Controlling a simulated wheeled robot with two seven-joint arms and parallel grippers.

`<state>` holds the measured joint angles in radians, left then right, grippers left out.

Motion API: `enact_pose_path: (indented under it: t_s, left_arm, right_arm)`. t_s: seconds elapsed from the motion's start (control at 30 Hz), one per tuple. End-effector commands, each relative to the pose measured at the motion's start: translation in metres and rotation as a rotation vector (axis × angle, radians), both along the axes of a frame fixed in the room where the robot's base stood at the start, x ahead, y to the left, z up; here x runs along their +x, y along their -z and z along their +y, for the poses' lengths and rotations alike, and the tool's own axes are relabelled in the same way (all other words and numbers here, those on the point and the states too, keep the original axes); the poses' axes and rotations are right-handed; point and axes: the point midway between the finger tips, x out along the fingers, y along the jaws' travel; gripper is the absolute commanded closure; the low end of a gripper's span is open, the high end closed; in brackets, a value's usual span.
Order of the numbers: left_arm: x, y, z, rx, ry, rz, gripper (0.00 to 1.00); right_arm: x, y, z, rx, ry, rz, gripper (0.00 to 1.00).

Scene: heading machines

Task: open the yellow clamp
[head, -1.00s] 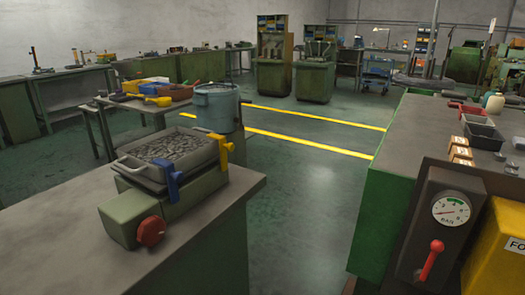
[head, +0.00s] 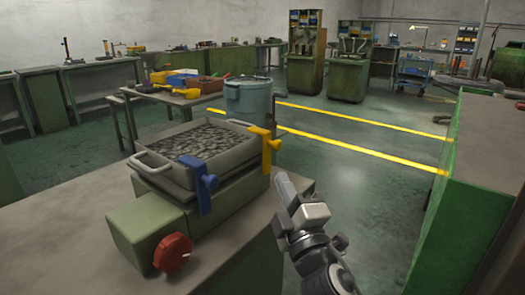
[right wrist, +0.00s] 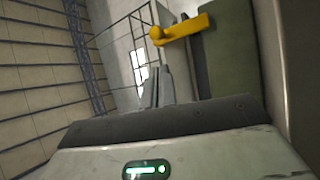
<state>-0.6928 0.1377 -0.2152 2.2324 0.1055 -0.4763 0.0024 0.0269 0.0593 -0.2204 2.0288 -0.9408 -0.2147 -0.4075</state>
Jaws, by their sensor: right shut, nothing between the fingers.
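The yellow clamp (head: 265,150) sits upright on the right end of the front side of a grey tray (head: 220,165) full of small metal parts. In the right wrist view the yellow clamp (right wrist: 183,30) shows at upper right, with its arm sticking out to the left. My right gripper (head: 284,183) is shut and empty, just right of and below the clamp, apart from it. In the right wrist view its fingertips (right wrist: 160,76) are together, below the clamp's arm. My left gripper is out of view.
A blue clamp (head: 204,185) is on the same tray, left of the yellow one. The tray rests on a green machine (head: 150,222) with a red knob (head: 172,252). A blue-grey bucket (head: 248,97) stands behind. Open floor lies to the right.

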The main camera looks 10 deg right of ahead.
Motion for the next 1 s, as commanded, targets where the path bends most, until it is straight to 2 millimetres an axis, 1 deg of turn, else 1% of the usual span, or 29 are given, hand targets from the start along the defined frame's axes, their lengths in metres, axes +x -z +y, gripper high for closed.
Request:
enact_pose_path:
  t_s: [0.17, 0.27, 0.37, 0.47, 0.63, 0.8, 0.9, 1.0]
  left_arm:
    - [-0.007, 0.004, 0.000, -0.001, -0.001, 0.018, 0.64]
    - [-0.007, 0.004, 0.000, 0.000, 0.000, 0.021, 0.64]
    - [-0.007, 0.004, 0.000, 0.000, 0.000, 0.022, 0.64]
    - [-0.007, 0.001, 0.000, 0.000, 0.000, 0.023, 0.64]
    - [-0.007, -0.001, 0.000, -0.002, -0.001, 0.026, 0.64]
    - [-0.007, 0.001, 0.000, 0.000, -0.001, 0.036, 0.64]
    - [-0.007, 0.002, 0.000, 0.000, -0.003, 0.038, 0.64]
    - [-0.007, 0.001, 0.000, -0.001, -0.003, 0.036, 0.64]
  right_arm:
    - [0.000, -0.001, 0.000, -0.002, 0.001, 0.000, 1.00]
    - [0.000, -0.001, 0.000, -0.001, 0.000, 0.000, 1.00]
    - [0.005, -0.003, 0.000, 0.000, 0.001, 0.000, 1.00]
    - [0.017, -0.008, 0.001, 0.000, 0.001, 0.000, 1.00]
    - [0.046, -0.019, 0.003, 0.000, 0.001, 0.000, 1.00]
    - [0.073, -0.028, 0.004, 0.002, 0.000, 0.001, 1.00]
    - [0.085, -0.031, 0.005, 0.002, 0.000, 0.001, 1.00]
    - [0.091, -0.033, 0.005, 0.002, 0.000, 0.001, 1.00]
